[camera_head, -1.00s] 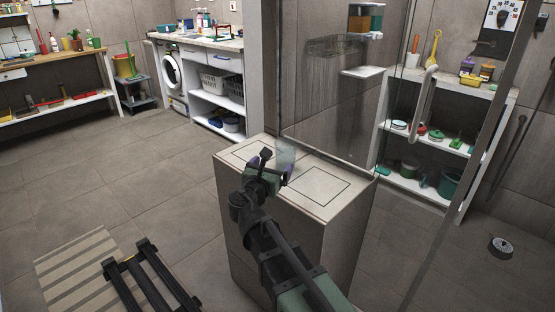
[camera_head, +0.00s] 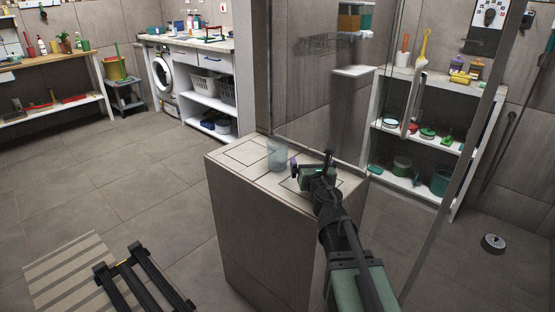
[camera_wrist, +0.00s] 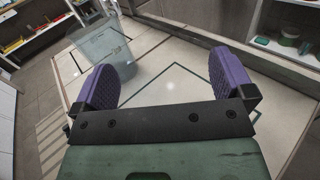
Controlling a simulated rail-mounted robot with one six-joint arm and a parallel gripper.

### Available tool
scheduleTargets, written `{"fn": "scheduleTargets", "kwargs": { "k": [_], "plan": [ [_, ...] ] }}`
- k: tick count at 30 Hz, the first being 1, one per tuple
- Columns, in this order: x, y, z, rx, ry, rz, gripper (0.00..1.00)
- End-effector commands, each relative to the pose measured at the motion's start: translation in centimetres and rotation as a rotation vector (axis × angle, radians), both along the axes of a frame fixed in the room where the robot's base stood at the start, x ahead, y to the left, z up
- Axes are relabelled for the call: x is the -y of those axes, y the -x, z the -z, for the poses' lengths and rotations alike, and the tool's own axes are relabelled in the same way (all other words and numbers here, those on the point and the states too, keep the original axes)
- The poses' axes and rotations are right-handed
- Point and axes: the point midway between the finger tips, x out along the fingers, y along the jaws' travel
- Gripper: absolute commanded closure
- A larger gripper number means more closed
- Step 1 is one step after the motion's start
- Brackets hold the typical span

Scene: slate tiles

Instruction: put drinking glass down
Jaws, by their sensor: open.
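The drinking glass (camera_head: 278,154) is clear and faintly blue. It stands upright on the tiled top of the pedestal (camera_head: 262,225), near the back edge between the two outlined squares. In the wrist view the glass (camera_wrist: 102,48) is at the upper left, beyond the left finger and outside the jaws. My gripper (camera_head: 308,170) is just right of the glass, over the right outlined square. In the wrist view its purple fingers (camera_wrist: 170,85) are wide apart with only bare pedestal top between them.
A glass shower panel (camera_head: 325,110) rises behind the pedestal. A white shelf (camera_head: 425,150) with pots stands to the right. A dark stool (camera_head: 140,280) and striped mat (camera_head: 65,270) lie at the lower left. The pedestal's left outlined square is clear.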

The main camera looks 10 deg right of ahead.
Motion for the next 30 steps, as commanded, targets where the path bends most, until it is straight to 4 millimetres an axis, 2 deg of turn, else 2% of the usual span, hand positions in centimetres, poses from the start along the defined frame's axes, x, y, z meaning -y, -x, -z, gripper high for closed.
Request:
{"fn": "scheduleTargets", "kwargs": {
  "k": [1, 3, 6, 11, 18, 25, 30],
  "plan": [
    [-1.8, 0.2, 0.0, 0.0, 0.0, -0.106, 0.0],
    [-4.0, 0.4, 0.0, 0.001, -0.001, -0.228, 0.0],
    [-5.4, 0.6, 0.0, 0.001, -0.001, -0.308, 0.0],
    [-5.7, 0.0, 0.0, 0.0, -0.001, -0.318, 0.0],
    [-6.8, -4.4, 0.0, 0.0, -0.001, -0.317, 0.0],
    [-7.1, -5.5, -0.1, 0.0, -0.001, -0.316, 0.0],
    [-7.7, -8.6, -0.1, 0.0, -0.001, -0.317, 0.0]
  ]
}}
